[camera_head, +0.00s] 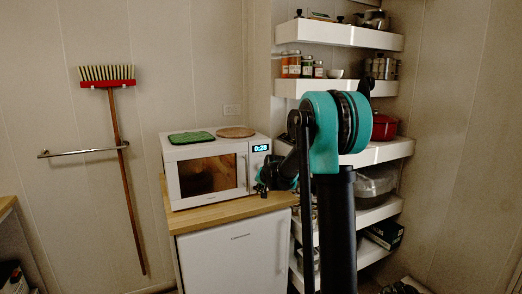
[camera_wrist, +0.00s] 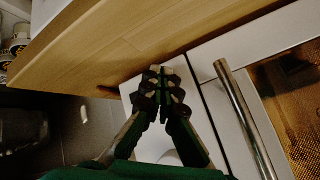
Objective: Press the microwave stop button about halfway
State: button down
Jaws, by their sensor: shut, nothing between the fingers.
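The white microwave (camera_head: 241,166) stands on the wooden counter in the head view. Its lit display (camera_head: 260,148) reads about 0:28. My gripper (camera_head: 262,188) is in front of the lower part of the control panel, right of the door handle. In the wrist view my gripper (camera_wrist: 162,84) is shut and empty, its fingertips over the white control panel (camera_wrist: 211,98). The metal door handle (camera_wrist: 243,115) is to the right. A stop button cannot be made out; my fingers cover part of the panel. I cannot tell whether the fingertips touch it.
A green mat (camera_head: 191,137) and a round wooden board (camera_head: 236,132) lie on the microwave. Loaded white shelves (camera_head: 350,88) stand to the right. A red-headed broom (camera_head: 107,84) leans at the left wall.

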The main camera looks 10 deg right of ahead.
jog(key=shift+w, duration=0.2)
dwell(0.4)
jog(key=shift+s, duration=0.1)
jog(key=shift+s+d, duration=0.15)
jog(key=shift+s, duration=0.4)
jog(key=s, duration=0.2)
jog(key=s+d, duration=0.1)
jog(key=s, duration=0.2)
jog(key=shift+s+d, duration=0.35)
jog(key=shift+d, duration=0.05)
